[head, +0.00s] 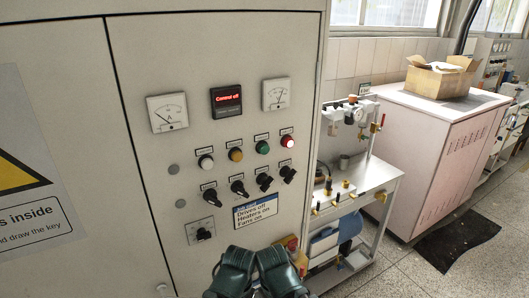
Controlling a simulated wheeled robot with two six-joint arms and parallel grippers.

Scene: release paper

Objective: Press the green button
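The green button (263,147) is on the front of a large pale control cabinet (225,60). It is third from the left in a row of round buttons or lamps, between an orange one (236,154) and a bright red lit one (287,141). A white one (206,162) is at the left end. My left gripper (237,257) and my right gripper (270,258) show as dark green shapes close together at the bottom edge. Both are well below the button and apart from it in the picture. Their finger gaps cannot be made out.
Black rotary knobs (238,188) sit below the buttons. A red display (227,100) reads "Control off" between two dial meters. A blue and white label (255,212) is lower down. To the right stand a metal bench (375,178) and a pink cabinet with a cardboard box (440,80).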

